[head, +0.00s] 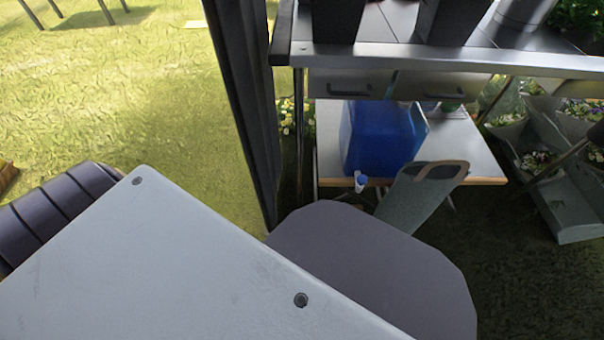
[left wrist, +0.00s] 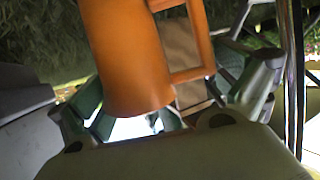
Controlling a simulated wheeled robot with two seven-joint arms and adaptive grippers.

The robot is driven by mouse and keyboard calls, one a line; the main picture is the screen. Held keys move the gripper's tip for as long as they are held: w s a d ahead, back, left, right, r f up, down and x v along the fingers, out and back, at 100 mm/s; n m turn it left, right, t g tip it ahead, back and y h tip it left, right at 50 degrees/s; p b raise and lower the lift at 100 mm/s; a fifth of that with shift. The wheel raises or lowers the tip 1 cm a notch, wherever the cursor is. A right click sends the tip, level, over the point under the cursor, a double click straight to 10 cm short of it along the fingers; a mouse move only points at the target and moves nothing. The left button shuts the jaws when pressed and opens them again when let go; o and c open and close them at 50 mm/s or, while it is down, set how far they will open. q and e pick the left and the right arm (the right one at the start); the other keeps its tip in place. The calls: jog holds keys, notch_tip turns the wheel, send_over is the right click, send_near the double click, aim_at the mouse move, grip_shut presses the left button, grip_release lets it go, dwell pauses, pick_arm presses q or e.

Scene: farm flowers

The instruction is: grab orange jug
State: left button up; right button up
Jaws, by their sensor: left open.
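The orange jug (left wrist: 128,60) fills the upper middle of the left wrist view. Its handle is on the right side of its body. My left gripper (left wrist: 167,88) is open, with one green-grey finger left of the jug and the other right of the handle. The jug lies between the fingers in this view; I cannot tell whether either finger touches it. The top of the jug is cut off by the frame. The jug does not show in the head view, where my own grey arm parts cover the lower left. My right gripper is in neither view.
In the head view, a blue container (head: 384,137) stands on a low table (head: 465,155) beneath a metal shelf (head: 450,62) holding dark pots. A grey-green chair-like piece (head: 420,193) is in front. Planter boxes (head: 565,195) stand right. Open grass (head: 150,90) lies left, past a dark post (head: 250,90).

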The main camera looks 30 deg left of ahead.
pick_arm(q)
jog(key=shift+c, duration=0.4)
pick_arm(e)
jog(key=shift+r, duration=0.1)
pick_arm(q)
jog(key=c, duration=0.6)
jog(key=shift+r, duration=0.15)
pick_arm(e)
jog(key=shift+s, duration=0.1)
pick_arm(q)
notch_tip(320, 180, up, 10)
jog(key=p, duration=0.7)
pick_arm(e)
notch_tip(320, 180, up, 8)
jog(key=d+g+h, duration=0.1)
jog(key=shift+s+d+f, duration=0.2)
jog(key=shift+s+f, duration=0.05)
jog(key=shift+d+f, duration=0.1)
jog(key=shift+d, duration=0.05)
